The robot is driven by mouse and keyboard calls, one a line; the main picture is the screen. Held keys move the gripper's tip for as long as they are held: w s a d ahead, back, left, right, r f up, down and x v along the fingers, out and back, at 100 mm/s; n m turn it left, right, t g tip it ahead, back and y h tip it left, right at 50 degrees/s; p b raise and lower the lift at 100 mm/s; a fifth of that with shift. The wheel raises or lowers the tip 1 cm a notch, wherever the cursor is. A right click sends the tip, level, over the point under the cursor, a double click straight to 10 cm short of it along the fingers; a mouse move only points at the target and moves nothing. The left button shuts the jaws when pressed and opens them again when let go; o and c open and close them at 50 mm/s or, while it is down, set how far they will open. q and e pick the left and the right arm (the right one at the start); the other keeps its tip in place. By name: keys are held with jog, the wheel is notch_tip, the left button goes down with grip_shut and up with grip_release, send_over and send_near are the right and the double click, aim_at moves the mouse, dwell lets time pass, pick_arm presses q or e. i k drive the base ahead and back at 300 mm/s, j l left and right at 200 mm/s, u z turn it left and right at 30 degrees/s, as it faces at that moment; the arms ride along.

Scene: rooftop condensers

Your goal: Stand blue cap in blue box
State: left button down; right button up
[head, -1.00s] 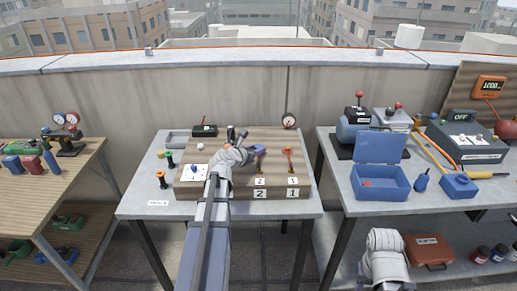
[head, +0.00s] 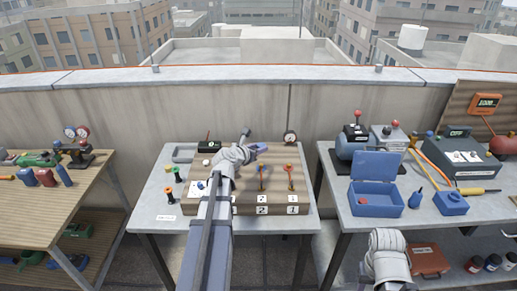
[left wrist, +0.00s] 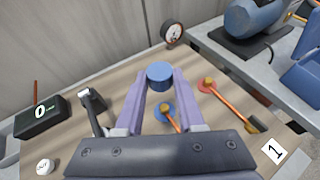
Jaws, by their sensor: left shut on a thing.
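The blue cap (left wrist: 160,74) is a short blue cylinder between the fingertips of my left gripper (left wrist: 158,88) in the left wrist view. My left gripper (head: 262,149) is shut on it, above the wooden board on the middle table. In the head view the cap is hard to tell from the fingers. The blue box (head: 375,197) stands on the right table with its lid raised at the back. A red patch shows inside it. Part of my right arm shows at the lower right, but its gripper tips do not.
Below my left gripper stands a blue-based valve (head: 262,178) with an orange handle, beside a red-based one (head: 290,178). A gauge (head: 290,137) is behind.

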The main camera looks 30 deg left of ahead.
aim_at(380, 200)
jog(key=i+l+u, duration=0.15)
jog(key=l, duration=0.7)
jog(key=i+l+u, duration=0.15)
jog(key=l, duration=0.7)
jog(key=i+l+u, duration=0.15)
jog(key=l, duration=0.75)
jog(key=i+l+u, duration=0.15)
jog(key=l, duration=0.75)
